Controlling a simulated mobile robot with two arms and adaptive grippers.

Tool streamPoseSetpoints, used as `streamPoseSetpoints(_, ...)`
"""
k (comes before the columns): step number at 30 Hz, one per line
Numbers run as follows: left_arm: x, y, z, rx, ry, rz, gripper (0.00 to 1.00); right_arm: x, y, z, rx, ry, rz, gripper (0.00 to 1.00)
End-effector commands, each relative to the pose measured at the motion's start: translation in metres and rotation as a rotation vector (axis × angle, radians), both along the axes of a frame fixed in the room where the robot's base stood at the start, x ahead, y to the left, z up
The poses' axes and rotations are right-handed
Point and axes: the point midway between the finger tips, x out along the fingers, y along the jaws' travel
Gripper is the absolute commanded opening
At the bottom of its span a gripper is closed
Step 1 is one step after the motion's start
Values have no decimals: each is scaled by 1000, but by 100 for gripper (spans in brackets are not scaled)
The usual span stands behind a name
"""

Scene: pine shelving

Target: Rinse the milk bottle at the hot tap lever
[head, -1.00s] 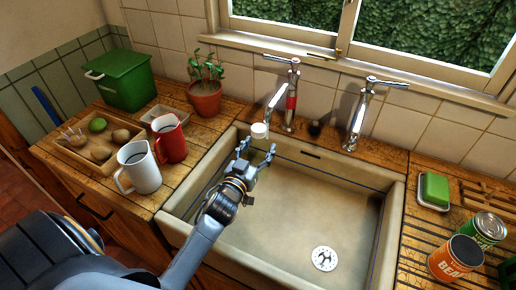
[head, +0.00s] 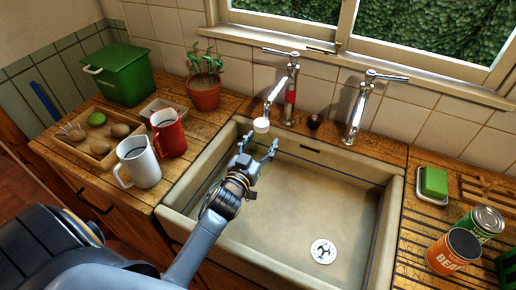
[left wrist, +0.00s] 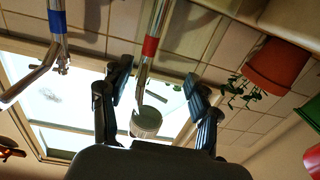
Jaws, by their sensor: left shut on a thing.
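The hot tap with its lever (head: 282,52) and red band stands at the back left of the sink. A pale round piece (head: 261,125) shows at its spout end, and in the left wrist view (left wrist: 146,121) it lies between and beyond the fingers. My left gripper (head: 260,147) is over the sink's back left part, just below that spout end, its fingers standing apart. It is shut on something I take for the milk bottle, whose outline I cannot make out. My right gripper is not in view.
A second tap (head: 358,110) stands to the right, above the pale sink (head: 395,200). A white jug (head: 140,165), a red jug (head: 168,135) and a potted plant (head: 204,92) crowd the left counter. Cans (head: 453,252) and green soap (head: 433,182) are at right. The basin is otherwise clear.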

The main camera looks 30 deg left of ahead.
Motion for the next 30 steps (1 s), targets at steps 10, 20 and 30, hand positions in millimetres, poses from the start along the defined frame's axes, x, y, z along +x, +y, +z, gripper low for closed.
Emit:
streamPoseSetpoints(10, -2, 10, 1, 0, -2, 0, 20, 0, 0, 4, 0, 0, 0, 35)
streamPoseSetpoints(20, -1, 5, 1, -1, -3, 0, 20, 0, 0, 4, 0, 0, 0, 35)
streamPoseSetpoints(30, 1, -3, 1, 0, -3, -1, 20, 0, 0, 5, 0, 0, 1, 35)
